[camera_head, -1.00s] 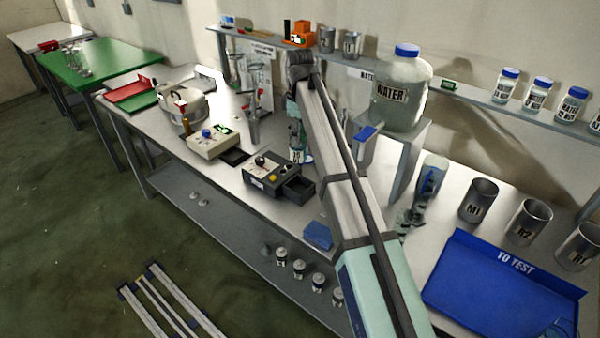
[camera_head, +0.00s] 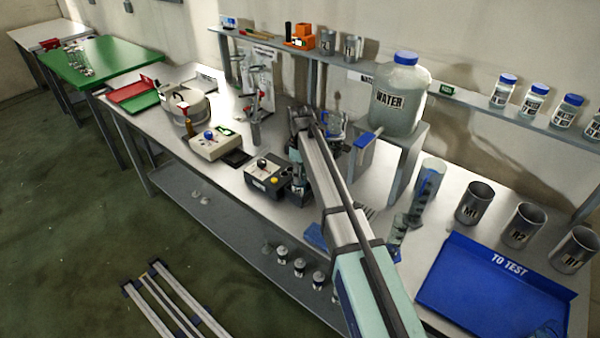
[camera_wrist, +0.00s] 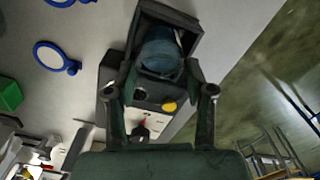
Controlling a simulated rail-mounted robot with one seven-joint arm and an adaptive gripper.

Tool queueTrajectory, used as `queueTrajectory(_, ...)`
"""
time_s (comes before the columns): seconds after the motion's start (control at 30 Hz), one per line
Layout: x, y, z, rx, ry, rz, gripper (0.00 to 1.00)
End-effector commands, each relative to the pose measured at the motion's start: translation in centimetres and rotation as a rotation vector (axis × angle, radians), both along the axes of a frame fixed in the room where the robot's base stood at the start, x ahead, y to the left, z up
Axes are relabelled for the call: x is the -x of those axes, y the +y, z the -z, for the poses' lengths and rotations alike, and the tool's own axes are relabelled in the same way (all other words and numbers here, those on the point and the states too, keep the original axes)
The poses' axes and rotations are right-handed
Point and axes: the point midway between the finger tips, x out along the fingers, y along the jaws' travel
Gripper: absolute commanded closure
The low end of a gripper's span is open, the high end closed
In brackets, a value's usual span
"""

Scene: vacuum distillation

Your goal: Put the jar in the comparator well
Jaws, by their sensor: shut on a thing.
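The comparator (camera_head: 264,172) is a dark box with a yellow button (camera_wrist: 169,106). Its square dark well (camera_wrist: 184,20) shows at the top of the wrist view, and my arm mostly hides it in the head view. The jar (camera_wrist: 160,50), with a blue top, sits between my fingers, within the outline of the well. How deep it sits I cannot tell. My gripper (camera_wrist: 164,80) is shut on the jar, with one finger on each side. In the head view my gripper (camera_head: 298,185) is over the right end of the comparator.
A grey stand with the water jug (camera_head: 398,98) is right of my arm. A white instrument (camera_head: 213,143) stands left of the comparator. The blue tray (camera_head: 490,290) and metal beakers (camera_head: 475,203) are at the right. Small jars (camera_head: 299,267) stand on the lower shelf.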

Motion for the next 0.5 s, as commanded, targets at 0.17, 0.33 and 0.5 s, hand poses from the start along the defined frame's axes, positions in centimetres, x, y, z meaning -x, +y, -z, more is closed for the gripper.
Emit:
queueTrajectory(0.17, 0.01, 0.0, 0.52, 0.0, 0.0, 0.0, 1.0)
queueTrajectory(0.33, 0.01, 0.0, 0.56, 0.0, 0.0, 0.0, 1.0)
queueTrajectory(0.5, 0.01, 0.0, 0.8, 0.0, 0.0, 0.0, 0.29)
